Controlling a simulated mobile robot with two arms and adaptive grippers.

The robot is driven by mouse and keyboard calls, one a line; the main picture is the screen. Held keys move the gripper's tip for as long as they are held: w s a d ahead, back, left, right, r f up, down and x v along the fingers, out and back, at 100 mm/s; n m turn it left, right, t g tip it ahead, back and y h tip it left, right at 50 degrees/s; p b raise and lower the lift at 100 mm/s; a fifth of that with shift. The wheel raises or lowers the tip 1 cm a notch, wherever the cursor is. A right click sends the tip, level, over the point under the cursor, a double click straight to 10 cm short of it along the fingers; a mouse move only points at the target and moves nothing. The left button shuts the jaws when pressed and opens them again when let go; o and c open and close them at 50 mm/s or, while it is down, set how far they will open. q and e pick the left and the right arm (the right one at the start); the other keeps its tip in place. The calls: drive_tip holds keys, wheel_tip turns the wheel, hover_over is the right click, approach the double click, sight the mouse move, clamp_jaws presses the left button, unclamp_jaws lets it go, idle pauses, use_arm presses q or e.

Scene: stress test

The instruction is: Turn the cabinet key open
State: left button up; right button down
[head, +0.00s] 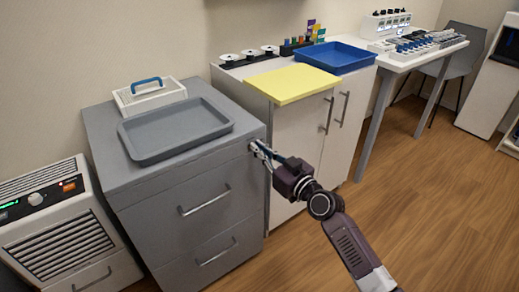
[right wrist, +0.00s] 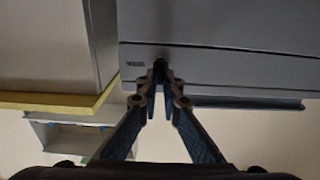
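The grey cabinet (head: 185,220) stands at left centre in the head view, with drawers and bar handles on its front. Its front face also fills the upper right of the right wrist view (right wrist: 230,70). My right gripper (head: 258,149) is at the cabinet's upper right front corner. In the right wrist view my right gripper (right wrist: 160,79) has its fingertips drawn together around a small dark key (right wrist: 159,66) at the cabinet face. The fingertips hide most of the key, so its turn angle cannot be told. My left gripper is not in view.
A grey tray (head: 175,132) and a white caddy with a blue handle (head: 148,94) sit on the cabinet. A white cupboard (head: 298,140) bearing a yellow board (head: 292,83) and blue tray (head: 335,57) stands close right. A heater (head: 60,235) is left. The floor in front is clear.

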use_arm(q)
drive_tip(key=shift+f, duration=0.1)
use_arm(e)
drive_tip(key=shift+m, duration=0.4)
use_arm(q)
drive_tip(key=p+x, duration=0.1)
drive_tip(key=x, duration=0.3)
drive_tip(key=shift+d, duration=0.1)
use_arm(e)
drive_tip(key=m, duration=0.5)
drive_tip(key=f+m, duration=0.1)
drive_tip(key=m, duration=0.5)
drive_tip(key=d+m, duration=0.1)
drive_tip(key=m, duration=0.5)
drive_tip(key=shift+w+f, duration=0.15)
drive_tip(key=shift+w, duration=0.15)
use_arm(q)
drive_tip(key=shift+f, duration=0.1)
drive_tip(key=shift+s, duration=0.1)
use_arm(e)
drive_tip(key=c, duration=2.1)
unclamp_jaws()
